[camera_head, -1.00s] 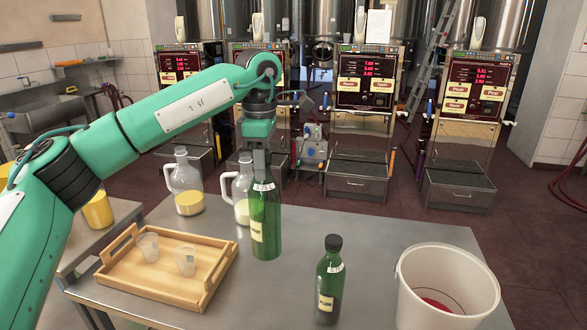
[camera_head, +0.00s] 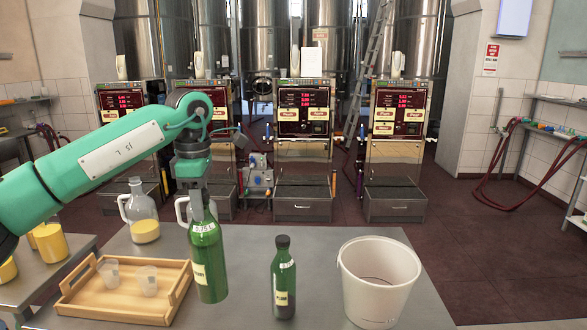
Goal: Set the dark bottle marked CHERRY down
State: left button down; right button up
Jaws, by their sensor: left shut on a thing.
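A tall green bottle (camera_head: 208,262) stands upright over the metal table (camera_head: 330,255), between the wooden tray and a smaller bottle. Its front label is turned partly away, and only its last letters show, too small to read surely. My left gripper (camera_head: 195,185) points down from above and is shut on this bottle's neck, hiding its top. I cannot tell whether the bottle's base touches the table. My right gripper is not in view.
A smaller green bottle (camera_head: 283,280) with a dark cap and a white bucket (camera_head: 380,282) stand to the right. A wooden tray (camera_head: 75,297) with two clear cups is at left. A glass jug (camera_head: 142,215) stands behind it. Filling machines (camera_head: 303,120) line the back.

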pick_arm(q)
jog(key=shift+s, duration=0.2)
jog(key=shift+s+f+m, duration=0.25)
jog(key=shift+f+m, duration=0.05)
jog(key=shift+f, duration=0.05)
jog(key=s+a+f+m, duration=0.1)
jog(key=s+f+m, duration=0.6)
jog(key=f+m, duration=0.2)
jog(key=s+a+f+m, duration=0.1)
jog(key=s+f+m, duration=0.7)
jog(key=f, duration=0.6)
jog(key=shift+s+f+m, duration=0.2)
jog(key=shift+f+m, duration=0.1)
jog(key=shift+m, duration=0.5)
